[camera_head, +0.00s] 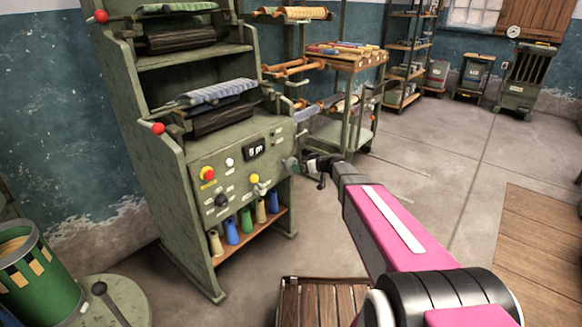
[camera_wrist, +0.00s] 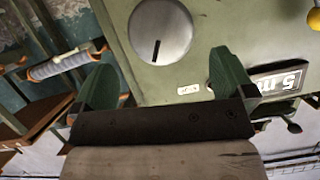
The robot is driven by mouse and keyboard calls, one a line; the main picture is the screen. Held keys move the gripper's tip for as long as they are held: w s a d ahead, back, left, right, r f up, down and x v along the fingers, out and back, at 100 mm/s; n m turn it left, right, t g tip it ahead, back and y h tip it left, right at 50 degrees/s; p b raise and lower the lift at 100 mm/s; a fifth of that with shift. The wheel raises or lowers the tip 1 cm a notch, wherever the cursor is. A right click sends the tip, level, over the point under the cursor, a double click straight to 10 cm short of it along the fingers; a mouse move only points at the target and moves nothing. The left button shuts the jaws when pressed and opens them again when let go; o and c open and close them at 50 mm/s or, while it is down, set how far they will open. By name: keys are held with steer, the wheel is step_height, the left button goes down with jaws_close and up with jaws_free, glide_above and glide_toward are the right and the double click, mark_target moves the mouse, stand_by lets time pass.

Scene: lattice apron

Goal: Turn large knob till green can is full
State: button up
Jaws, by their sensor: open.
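The large knob (camera_wrist: 160,30) is a round, pale grey disc with a dark slot, on the green panel at the top of the wrist view. My gripper (camera_wrist: 162,65) is open, its two green fingers apart and below the knob in that view, with nothing between them. In the head view my gripper (camera_head: 303,165) is at the right edge of the panel, where I cannot clearly pick out the knob.
The green machine (camera_head: 160,165) carries a display reading 5 m (camera_head: 254,148), a red button (camera_head: 207,173) and a yellow button (camera_head: 254,178). Several coloured cones stand on its lower shelf. A wooden crate (camera_head: 318,305) is in front.

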mark_target(288, 164)
steer(key=x, duration=0.7)
steer(key=shift+w+a+f, duration=0.15)
steer(key=shift+w+a, duration=0.05)
steer(key=shift+a, duration=0.1)
steer(key=c, duration=0.7)
